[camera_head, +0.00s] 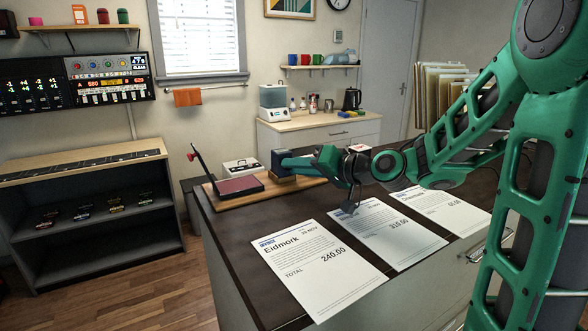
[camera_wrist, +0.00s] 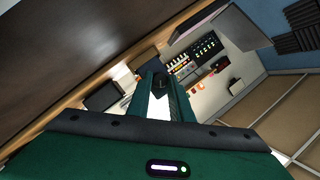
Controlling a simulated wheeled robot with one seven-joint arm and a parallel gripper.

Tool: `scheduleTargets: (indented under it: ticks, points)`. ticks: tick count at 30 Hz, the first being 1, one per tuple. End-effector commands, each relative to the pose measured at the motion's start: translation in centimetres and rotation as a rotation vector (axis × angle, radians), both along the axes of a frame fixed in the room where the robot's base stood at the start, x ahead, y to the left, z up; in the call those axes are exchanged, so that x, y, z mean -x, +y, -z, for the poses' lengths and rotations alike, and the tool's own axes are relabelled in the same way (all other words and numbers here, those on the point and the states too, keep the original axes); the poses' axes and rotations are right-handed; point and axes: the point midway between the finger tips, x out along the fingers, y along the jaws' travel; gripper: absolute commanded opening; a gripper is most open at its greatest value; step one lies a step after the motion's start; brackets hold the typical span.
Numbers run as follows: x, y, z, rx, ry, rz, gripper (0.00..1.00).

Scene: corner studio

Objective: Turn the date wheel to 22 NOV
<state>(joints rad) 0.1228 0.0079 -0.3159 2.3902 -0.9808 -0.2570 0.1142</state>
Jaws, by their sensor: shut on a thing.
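My gripper (camera_head: 292,163) reaches left over the far end of the dark counter, just above the wooden board (camera_head: 225,200). It is shut on a small dark part at the blue-grey block (camera_head: 281,164). That part, which looks like the date wheel (camera_wrist: 156,84), shows between the fingertips in the wrist view, where my gripper (camera_wrist: 159,88) points away from the camera. The fingers hide most of it. The date on it cannot be read in either view.
Printed sheets, including the Eidmork sheet (camera_head: 318,278) marked with a NOV date, lie on the counter (camera_head: 225,240). A shelf unit (camera_head: 165,153) stands at left.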

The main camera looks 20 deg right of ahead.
Motion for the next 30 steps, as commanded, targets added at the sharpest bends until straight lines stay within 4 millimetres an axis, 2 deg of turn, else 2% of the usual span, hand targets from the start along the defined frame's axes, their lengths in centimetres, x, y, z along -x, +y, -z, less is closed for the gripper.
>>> scheduleTargets:
  ticks: [7,21,22,24,30]
  points:
    - [-0.01,-0.12,0.22,-0.070,0.017,0.002,0.00]
    - [-0.01,-0.14,0.22,-0.083,0.020,0.002,0.00]
    - [-0.02,-0.13,0.22,-0.083,0.020,0.002,0.24]
    - [-0.01,-0.13,0.21,-0.082,0.020,0.002,0.38]
    - [0.00,-0.10,0.15,-0.083,0.019,0.001,0.38]
